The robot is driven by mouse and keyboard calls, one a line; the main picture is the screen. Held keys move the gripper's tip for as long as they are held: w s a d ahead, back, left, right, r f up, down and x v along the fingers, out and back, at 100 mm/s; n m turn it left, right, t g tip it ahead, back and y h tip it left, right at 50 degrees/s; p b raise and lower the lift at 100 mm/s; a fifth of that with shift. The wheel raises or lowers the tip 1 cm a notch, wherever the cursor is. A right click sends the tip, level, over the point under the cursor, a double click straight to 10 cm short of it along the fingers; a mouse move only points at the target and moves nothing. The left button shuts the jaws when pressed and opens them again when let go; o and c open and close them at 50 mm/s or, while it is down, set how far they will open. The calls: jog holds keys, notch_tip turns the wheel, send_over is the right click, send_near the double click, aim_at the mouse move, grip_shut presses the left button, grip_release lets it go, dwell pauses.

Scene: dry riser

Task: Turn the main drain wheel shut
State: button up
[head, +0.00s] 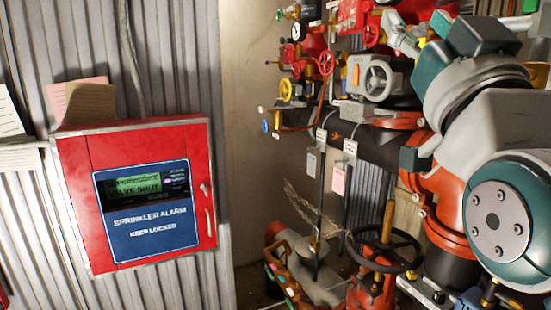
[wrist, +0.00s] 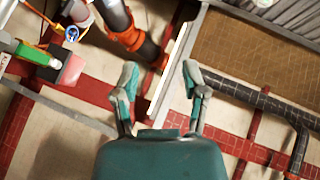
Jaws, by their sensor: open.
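Several handwheels show in the head view, and no readable label tells which is the main drain wheel. A large black wheel (head: 384,250) lies nearly flat on a red valve at the lower right. A grey wheel (head: 377,78), a red wheel (head: 326,62), a yellow wheel (head: 285,90) and a small blue wheel (head: 265,125) sit higher up. A blue wheel (wrist: 72,33) also shows at the upper left of the wrist view. My gripper (wrist: 160,82) is open and empty there, with no wheel between its fingers.
A red sprinkler alarm box (head: 140,195) hangs on the corrugated wall at left; its display reads like "supervisory valve shut". Red and black pipes crowd the right, partly behind my arm. The wrist view shows a tiled floor, a brown panel (wrist: 250,60) and a black pipe (wrist: 250,97).

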jog(key=w+f+g+h, duration=0.1)
jog(key=w+f+g, duration=0.25)
jog(key=f, duration=0.75)
jog(key=w+f+g, duration=0.2)
jog(key=f+g, duration=0.3)
jog(key=f, duration=0.7)
jog(key=s+d+f+g, duration=0.1)
jog(key=s+f+g, duration=0.4)
jog(key=f, duration=0.6)
jog(key=s+f+m+g, duration=0.1)
jog(key=s+f+g, duration=0.4)
jog(key=f, duration=0.7)
jog(key=shift+s+d+g+h, duration=0.15)
jog(key=shift+d+g+h, duration=0.2)
jog(key=shift+g+h, duration=0.1)
